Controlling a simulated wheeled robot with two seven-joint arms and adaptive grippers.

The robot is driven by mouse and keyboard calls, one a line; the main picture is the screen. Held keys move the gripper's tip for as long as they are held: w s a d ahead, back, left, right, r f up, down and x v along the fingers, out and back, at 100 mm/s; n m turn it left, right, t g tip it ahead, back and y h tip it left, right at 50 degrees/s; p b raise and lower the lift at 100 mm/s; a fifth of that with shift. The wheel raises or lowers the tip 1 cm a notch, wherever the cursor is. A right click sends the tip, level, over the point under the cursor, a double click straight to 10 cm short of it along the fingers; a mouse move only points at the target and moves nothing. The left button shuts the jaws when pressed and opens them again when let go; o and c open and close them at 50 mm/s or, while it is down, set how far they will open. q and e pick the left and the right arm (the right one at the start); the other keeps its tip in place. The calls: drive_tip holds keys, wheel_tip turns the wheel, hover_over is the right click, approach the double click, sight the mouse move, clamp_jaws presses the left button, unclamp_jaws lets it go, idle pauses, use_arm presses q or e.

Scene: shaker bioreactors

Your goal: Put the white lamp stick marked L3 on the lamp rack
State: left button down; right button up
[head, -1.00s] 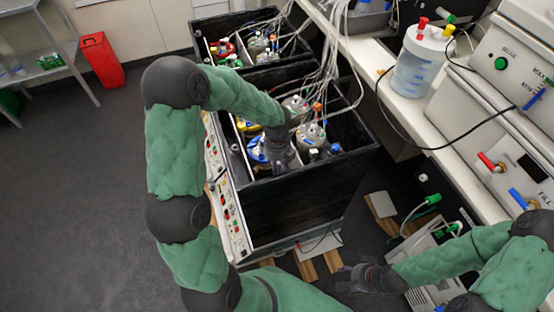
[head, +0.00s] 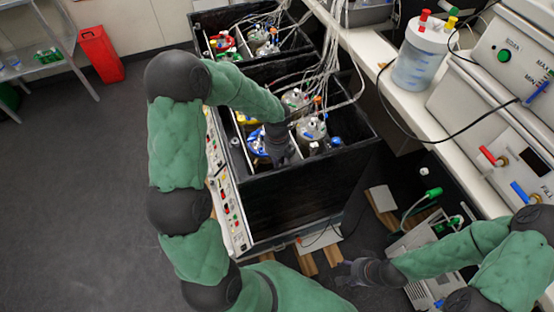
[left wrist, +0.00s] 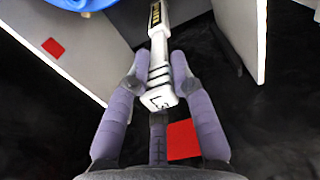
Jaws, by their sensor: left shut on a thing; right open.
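The white lamp stick marked L3 (left wrist: 160,72) is between the fingers of my left gripper (left wrist: 155,85) in the left wrist view. Its marked end points toward the camera, with black bands and a dark label further along. My left gripper (head: 282,158) is shut on it inside the near black shaker box, beside the blue-ringed vessel (head: 257,143). In the head view the stick is hidden by the gripper. My right gripper (head: 345,273) is open and empty, low in front of the box. I cannot clearly make out the lamp rack.
The near shaker box (head: 306,205) has high black walls and holds several vessels with tubes. Pale panels (left wrist: 60,50) stand on both sides of the stick, with red squares (left wrist: 184,140) nearby. A bench with a clear jug (head: 417,62) is at right. The floor at left is free.

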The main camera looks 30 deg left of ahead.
use_arm(q)
drive_tip(key=shift+r+p, duration=0.75)
drive_tip(key=shift+p, duration=0.15)
drive_tip(key=shift+r+p, duration=0.25)
drive_tip(key=shift+p, duration=0.1)
drive_tip(key=shift+r+p, duration=0.3)
drive_tip(key=shift+p, duration=0.05)
drive_tip(key=shift+r+p, duration=0.25)
drive_tip(key=shift+p, duration=0.1)
drive_tip(key=shift+r+p, duration=0.95)
drive_tip(key=shift+p, duration=0.25)
drive_tip(key=shift+r+p, duration=1.4)
drive_tip(key=shift+p, duration=0.25)
